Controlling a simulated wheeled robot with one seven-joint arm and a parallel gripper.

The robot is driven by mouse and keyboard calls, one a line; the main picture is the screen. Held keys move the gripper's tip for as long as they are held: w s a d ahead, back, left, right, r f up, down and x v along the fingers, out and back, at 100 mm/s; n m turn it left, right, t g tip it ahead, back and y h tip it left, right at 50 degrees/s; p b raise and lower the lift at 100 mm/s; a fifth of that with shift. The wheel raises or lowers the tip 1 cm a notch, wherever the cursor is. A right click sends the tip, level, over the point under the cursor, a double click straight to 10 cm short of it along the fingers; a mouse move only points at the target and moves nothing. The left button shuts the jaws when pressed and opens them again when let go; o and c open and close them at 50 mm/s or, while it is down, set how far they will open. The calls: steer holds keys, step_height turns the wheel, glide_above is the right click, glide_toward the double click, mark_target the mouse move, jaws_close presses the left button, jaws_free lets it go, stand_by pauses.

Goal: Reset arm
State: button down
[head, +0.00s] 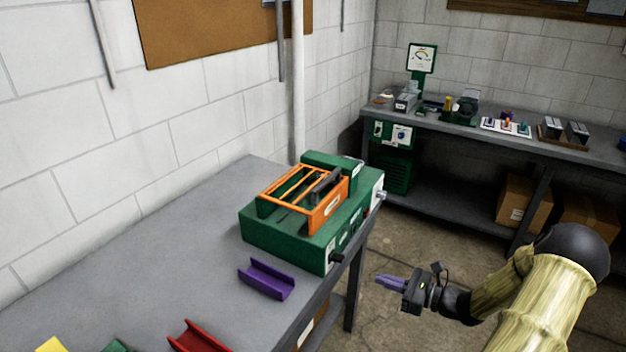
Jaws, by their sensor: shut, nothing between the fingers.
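My gripper (380,281) shows at the lower right in the head view, at the end of my arm with its tan sleeve. Its purple fingers are shut with nothing between them and point left. It hangs over the floor beside the right edge of the near workbench (150,240), apart from it. A green machine (285,236) with an orange frame (322,218) on top stands on the bench, up and left of my gripper.
A purple channel piece (266,280) and a red one (198,338) lie on the near bench. A far bench (470,135) holds several tools and parts, with cardboard boxes (523,202) beneath. Open floor (420,235) lies between the benches.

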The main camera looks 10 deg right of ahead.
steer(key=s+a+r+n+g+h, duration=0.1)
steer(key=s+a+n+g+h, duration=0.1)
steer(key=s+a+n+g, duration=0.35)
steer(key=s+a+r+n+g+h, duration=0.1)
steer(key=s+a+n+g, duration=0.2)
steer(key=a+n+g, duration=0.4)
steer(key=s+a+r+n+t+h, duration=0.1)
steer(key=s+a+r+n+h, duration=0.1)
steer(key=r+n+h, duration=0.2)
steer(key=s+a+r+n+t+h+p, duration=0.1)
steer(key=s+a+r+n+t+h, duration=0.1)
steer(key=n, duration=0.8)
step_height(320, 180, up, 2)
steer(key=s+h, duration=0.1)
steer(key=h, duration=0.2)
steer(key=shift+s, duration=0.3)
steer(key=shift+r+t, duration=0.1)
steer(key=shift+t, duration=0.15)
